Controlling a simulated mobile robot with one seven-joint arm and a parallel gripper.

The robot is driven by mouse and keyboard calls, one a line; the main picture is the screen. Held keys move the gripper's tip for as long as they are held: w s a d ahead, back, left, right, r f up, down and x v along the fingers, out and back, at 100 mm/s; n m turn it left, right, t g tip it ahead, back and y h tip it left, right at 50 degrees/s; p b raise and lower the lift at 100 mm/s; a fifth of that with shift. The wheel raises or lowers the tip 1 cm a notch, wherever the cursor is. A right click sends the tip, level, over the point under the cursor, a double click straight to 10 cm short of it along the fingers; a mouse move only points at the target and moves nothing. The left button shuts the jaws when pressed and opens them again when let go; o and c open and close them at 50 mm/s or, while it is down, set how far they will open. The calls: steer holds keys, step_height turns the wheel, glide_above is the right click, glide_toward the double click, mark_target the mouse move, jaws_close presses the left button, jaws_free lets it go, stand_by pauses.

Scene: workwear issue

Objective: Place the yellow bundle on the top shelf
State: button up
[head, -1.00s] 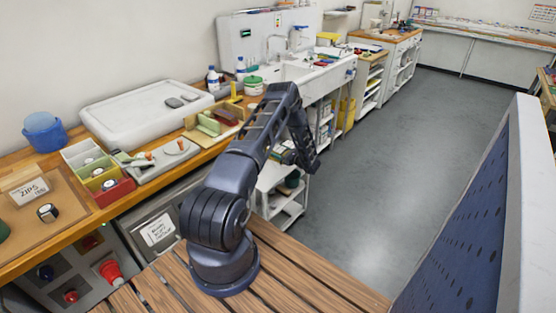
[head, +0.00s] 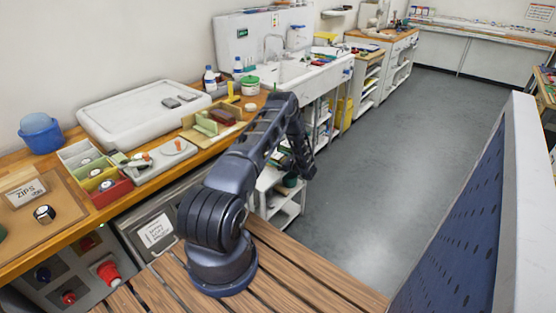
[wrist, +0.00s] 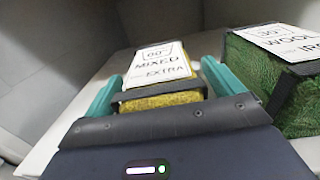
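The yellow bundle (wrist: 165,102) has a black strap and a white label reading "60° MIXED EXTRA". In the wrist view it lies between the two teal fingers of my gripper (wrist: 162,82). A narrow gap seems to show beside the bundle at the right finger, so the fingers look open around it. In the head view my forearm hides most of the gripper, which is down by a white shelf unit (head: 284,218) below the counter. The yellow bundle cannot be made out there. I cannot tell which level is the top shelf.
A green bundle (wrist: 302,106) labelled "WOOL" stands close to the right of my gripper. Grey panels rise at the left of the wrist view. The wooden counter (head: 102,210) holds a white tray (head: 135,108) and a sink. The grey floor (head: 370,190) to the right is clear.

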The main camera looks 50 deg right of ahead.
steer(key=s, duration=1.2)
steer(key=shift+d, duration=0.3)
stand_by(0.3)
